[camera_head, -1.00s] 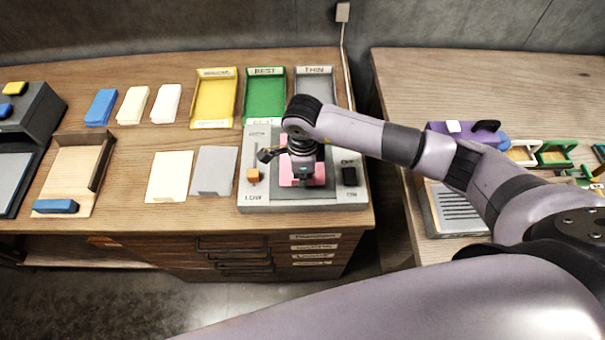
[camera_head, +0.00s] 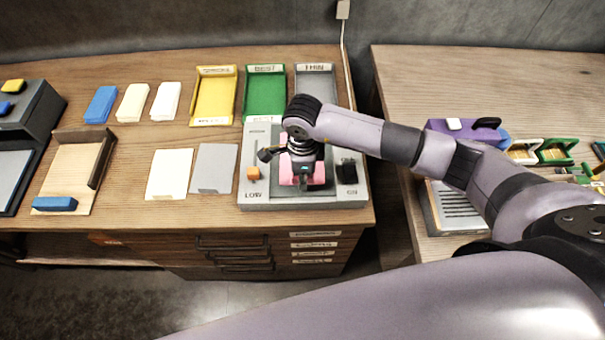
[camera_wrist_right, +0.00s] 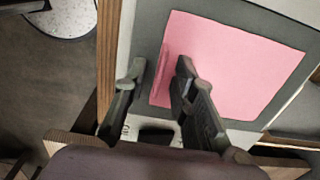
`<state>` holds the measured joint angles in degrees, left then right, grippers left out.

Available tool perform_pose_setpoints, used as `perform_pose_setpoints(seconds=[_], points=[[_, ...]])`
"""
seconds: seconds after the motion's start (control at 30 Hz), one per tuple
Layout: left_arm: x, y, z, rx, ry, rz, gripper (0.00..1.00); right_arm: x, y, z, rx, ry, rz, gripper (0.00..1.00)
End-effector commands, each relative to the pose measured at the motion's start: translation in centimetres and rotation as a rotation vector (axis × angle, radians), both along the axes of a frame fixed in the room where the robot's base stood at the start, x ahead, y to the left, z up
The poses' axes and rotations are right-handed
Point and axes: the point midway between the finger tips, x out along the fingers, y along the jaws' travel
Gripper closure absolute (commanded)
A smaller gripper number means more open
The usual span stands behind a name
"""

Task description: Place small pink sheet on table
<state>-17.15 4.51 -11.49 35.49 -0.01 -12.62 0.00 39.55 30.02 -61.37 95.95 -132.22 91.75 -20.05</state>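The pink sheet (camera_head: 287,176) lies on the grey device (camera_head: 264,205) on the wooden table, partly hidden by my right gripper in the head view. In the right wrist view the pink sheet (camera_wrist_right: 240,65) lies flat over a dark grey pad. A darker pink ridge runs along its near edge. My right gripper (camera_head: 303,182) is above the sheet, pointing down. In the wrist view its two fingers (camera_wrist_right: 160,70) are apart, with the sheet's edge showing between them; I cannot tell whether they touch it. My left gripper is not in view.
Cream (camera_head: 169,174) and grey (camera_head: 213,169) sheets lie left of the device. Yellow (camera_head: 194,98), green (camera_head: 246,97) and grey (camera_head: 298,80) trays stand behind. A wooden tray (camera_head: 70,178) is farther left. A second table (camera_head: 480,85) stands right, across a gap.

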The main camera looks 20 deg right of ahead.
Motion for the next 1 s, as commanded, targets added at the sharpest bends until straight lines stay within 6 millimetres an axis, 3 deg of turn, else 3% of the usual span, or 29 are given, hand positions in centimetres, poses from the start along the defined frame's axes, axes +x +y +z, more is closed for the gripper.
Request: perform_pose_setpoints(seconds=[0.17,0.27,0.7,1.0], points=[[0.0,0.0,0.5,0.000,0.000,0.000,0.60,0.0,0.0,0.6,0.000,0.000,0.000,0.75],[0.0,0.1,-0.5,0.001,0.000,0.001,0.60,0.1,0.0,1.7,0.001,-0.005,0.001,0.75],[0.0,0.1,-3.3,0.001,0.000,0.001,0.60,0.0,0.0,10.5,0.001,-0.005,0.000,0.75],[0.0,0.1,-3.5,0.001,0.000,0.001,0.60,-0.1,0.0,12.3,0.000,0.000,0.000,0.75]])
